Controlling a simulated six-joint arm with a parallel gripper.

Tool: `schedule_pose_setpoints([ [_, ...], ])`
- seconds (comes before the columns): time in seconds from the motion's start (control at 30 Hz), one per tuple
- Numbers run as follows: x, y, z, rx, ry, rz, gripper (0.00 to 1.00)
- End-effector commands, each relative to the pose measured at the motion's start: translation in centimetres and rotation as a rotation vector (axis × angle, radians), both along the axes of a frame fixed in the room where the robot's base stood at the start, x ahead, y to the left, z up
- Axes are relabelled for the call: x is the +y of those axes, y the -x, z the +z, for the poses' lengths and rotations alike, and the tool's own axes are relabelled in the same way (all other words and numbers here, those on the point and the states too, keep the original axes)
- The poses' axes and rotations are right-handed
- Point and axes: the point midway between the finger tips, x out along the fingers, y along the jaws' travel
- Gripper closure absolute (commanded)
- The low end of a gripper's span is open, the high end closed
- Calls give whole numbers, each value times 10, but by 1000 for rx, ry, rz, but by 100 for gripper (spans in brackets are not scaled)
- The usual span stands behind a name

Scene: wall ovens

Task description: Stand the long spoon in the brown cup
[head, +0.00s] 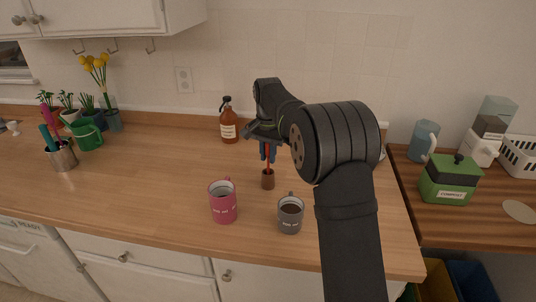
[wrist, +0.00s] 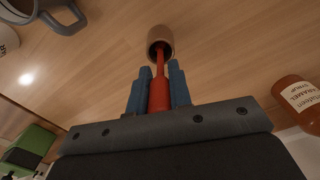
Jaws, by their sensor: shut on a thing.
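The small brown cup (head: 268,183) stands upright on the wooden counter, behind the pink and grey mugs. It also shows in the wrist view (wrist: 160,36), with its open mouth facing me. The long spoon (head: 267,157) is red and hangs nearly upright. In the wrist view, the spoon (wrist: 159,92) runs from between my blue fingers to the cup, its far end at or inside the mouth. How deep it reaches is hidden. My gripper (wrist: 159,74) is shut on the spoon's thicker part, above the cup. In the head view, my gripper (head: 268,152) is partly hidden behind my arm.
A pink mug (head: 223,203) and a grey mug (head: 290,215) stand in front of the cup. An amber bottle (head: 229,125) stands at the back. A utensil holder (head: 62,157) and plants are at left. A green compost box (head: 448,181) is at right. The left-middle counter is clear.

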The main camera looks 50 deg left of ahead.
Motion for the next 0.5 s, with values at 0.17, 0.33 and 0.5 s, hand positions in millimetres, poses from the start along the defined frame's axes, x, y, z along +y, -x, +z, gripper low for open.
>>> schedule_pose_setpoints([
  [0.17, 0, 0, -3, 0, 0, 0, 70],
  [0.33, 0, 0, -2, 0, 0, 0, 60],
  [0.5, 0, 0, -2, 0, 0, 0, 60],
])
